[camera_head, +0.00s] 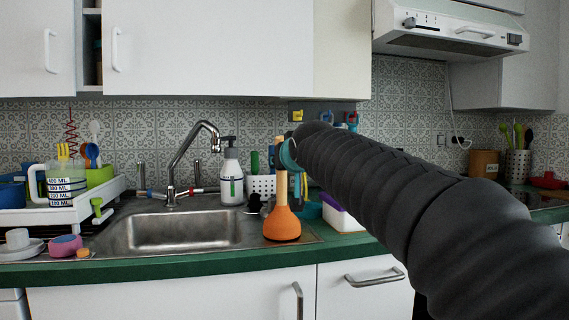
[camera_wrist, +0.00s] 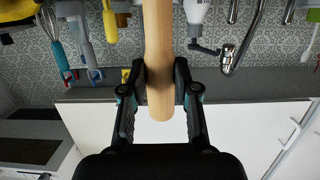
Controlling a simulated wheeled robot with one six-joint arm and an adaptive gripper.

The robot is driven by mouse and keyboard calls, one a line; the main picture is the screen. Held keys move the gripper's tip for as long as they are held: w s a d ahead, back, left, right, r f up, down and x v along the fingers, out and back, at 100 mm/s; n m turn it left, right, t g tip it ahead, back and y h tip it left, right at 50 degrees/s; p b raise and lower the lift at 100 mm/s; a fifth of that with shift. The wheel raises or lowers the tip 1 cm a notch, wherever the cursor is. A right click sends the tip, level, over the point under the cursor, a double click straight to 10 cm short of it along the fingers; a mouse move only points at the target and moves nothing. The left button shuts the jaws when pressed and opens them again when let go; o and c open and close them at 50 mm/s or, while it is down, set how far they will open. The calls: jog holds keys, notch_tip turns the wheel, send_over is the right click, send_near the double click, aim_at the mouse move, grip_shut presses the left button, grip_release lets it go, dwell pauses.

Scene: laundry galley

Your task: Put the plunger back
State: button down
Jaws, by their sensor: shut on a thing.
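The plunger (camera_head: 282,224) has an orange rubber cup and a pale wooden handle. In the head view it is upright, cup down, in front of the sink's right end. I cannot tell whether the cup touches the counter. My gripper (camera_wrist: 160,88) is shut on the upper part of the handle, one finger on each side, as the wrist view shows. The handle's rounded end (camera_wrist: 161,106) sticks out between the fingers. In the head view my arm hides most of the gripper. No obvious holder for the plunger can be made out.
The steel sink (camera_head: 175,231) and its faucet (camera_head: 181,165) lie left of the plunger. A soap bottle (camera_head: 232,175) and a white perforated holder (camera_head: 262,185) stand behind. A white-and-purple tub (camera_head: 342,215) is close on the right. Wall cabinets (camera_head: 205,45) hang above.

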jog(key=shift+f, duration=0.2)
jog(key=c, duration=0.9)
grip_release()
jog(key=shift+o, duration=0.2)
jog(key=shift+r, duration=0.1)
jog(key=b+v, duration=0.1)
jog(key=v, duration=1.1)
jog(key=shift+b, duration=0.3)
jog(key=s+d+f+m+g+h, duration=0.1)
jog(key=s+d+f+g, duration=0.2)
jog(key=f, duration=1)
jog(key=s+d+f+m+g+h, duration=0.1)
jog(key=s+d+f+g, duration=0.2)
jog(key=s+d+f, duration=0.4)
jog(key=s+d+f+m+g+h, duration=0.1)
jog(key=s+d+f, duration=0.5)
jog(key=s+f, duration=0.9)
notch_tip(320, 180, down, 6)
jog(key=shift+s+r+g+h, duration=0.2)
jog(key=shift+s+g+h, duration=0.3)
jog(key=shift+g, duration=0.6)
